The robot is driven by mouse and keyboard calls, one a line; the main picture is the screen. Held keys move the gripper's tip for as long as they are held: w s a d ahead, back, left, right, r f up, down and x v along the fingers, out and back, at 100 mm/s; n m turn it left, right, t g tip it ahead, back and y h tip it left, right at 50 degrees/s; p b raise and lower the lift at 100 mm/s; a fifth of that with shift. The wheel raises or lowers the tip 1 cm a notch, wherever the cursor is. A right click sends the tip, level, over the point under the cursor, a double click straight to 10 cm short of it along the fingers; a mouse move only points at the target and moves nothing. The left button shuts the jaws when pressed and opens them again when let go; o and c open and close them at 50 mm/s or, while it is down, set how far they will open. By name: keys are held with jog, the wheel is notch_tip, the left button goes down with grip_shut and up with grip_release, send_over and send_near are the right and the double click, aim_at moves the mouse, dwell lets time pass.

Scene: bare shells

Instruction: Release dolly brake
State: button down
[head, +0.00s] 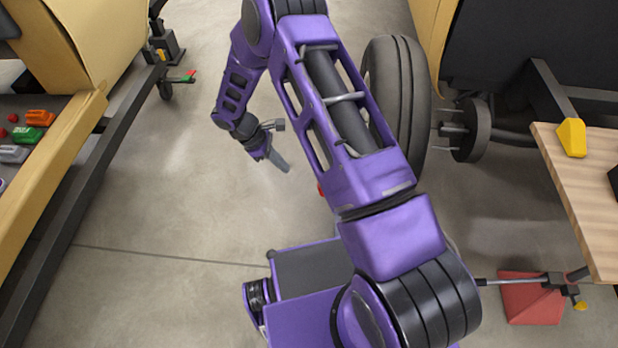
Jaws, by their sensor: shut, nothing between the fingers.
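A small lever with a green body and red tip (183,77) sticks out to the right beside a dark caster wheel (165,90), under the left frame. It looks like the dolly brake, but it is small and its setting cannot be read. My gripper (283,164) is shut and empty, pointing down and right over bare floor in the middle. It is well apart from the lever, lower and to the right of it.
The dark left frame rail (70,195) runs beside a tan shelf with coloured blocks. A large tyre (398,105) stands behind my arm. At right are a wooden bench top (588,190), yellow block (571,138) and red wedge (530,300). Concrete floor (185,200) is clear between.

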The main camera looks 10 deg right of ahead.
jog(key=s+d+f, duration=0.2)
jog(key=d+f, duration=0.5)
jog(key=f, duration=0.1)
jog(key=shift+s+d+f, duration=0.15)
jog(key=shift+s+d, duration=0.1)
jog(key=shift+s, duration=0.1)
jog(key=shift+s+d+r, duration=0.25)
jog(key=shift+d+r, duration=0.25)
jog(key=shift+d, duration=0.25)
jog(key=shift+s+d+r, duration=0.25)
jog(key=shift+d+r, duration=0.25)
jog(key=shift+d, duration=0.2)
jog(key=shift+r, duration=0.15)
